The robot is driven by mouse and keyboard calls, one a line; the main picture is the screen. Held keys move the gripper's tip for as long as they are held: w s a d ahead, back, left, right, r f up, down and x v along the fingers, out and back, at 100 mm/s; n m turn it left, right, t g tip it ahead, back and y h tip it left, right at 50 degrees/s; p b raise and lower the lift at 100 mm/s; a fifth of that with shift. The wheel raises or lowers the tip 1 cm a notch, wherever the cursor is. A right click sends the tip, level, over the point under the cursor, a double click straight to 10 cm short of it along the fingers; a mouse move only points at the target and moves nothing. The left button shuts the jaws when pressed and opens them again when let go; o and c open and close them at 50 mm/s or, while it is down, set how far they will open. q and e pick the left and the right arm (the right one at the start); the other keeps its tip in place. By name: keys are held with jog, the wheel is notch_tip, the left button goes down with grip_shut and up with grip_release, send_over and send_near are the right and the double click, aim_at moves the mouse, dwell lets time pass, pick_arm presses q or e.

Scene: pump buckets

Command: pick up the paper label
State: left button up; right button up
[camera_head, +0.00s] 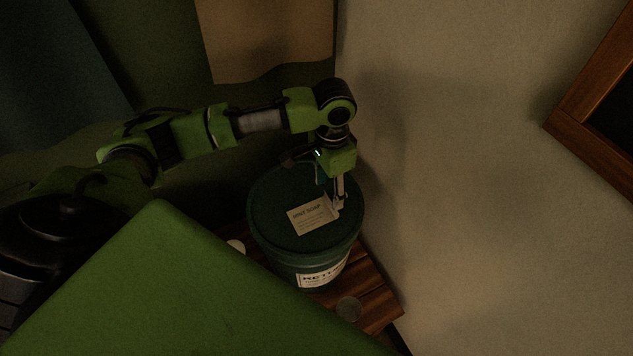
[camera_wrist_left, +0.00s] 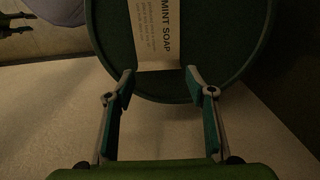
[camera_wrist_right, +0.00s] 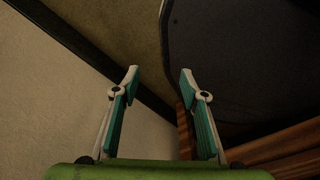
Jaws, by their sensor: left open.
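The paper label (camera_head: 311,216) is a cream card reading "MINT SOAP". It lies on the dark green lid of a bucket (camera_head: 276,212). My left gripper (camera_head: 338,205) is over the lid at the label's right end. In the left wrist view the label (camera_wrist_left: 157,30) reaches down between the tips of my left gripper (camera_wrist_left: 160,80). Its fingers are open, one on each side of the label's end, and nothing is held. I cannot tell whether they touch it. My right gripper (camera_wrist_right: 158,78) shows only in the right wrist view, with fingers apart and empty.
The bucket stands on a slatted wooden platform (camera_head: 377,299) and carries a second printed label (camera_head: 322,275) on its side. A small round disc (camera_head: 349,308) lies on the slats. A pale wall (camera_head: 450,180) is close on the right, with a wooden frame (camera_head: 590,95).

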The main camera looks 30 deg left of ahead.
aim_at(331, 201)
pick_arm(q)
jog(key=f, duration=0.3)
jog(key=shift+w+d+f, duration=0.15)
jog(key=shift+d+f, duration=0.1)
jog(key=shift+f, duration=0.7)
jog(key=c, duration=0.7)
jog(key=shift+c, duration=0.2)
pick_arm(e)
jog(key=shift+s+a+r, duration=0.2)
jog(key=shift+s+r, duration=0.05)
jog(key=shift+s, duration=0.25)
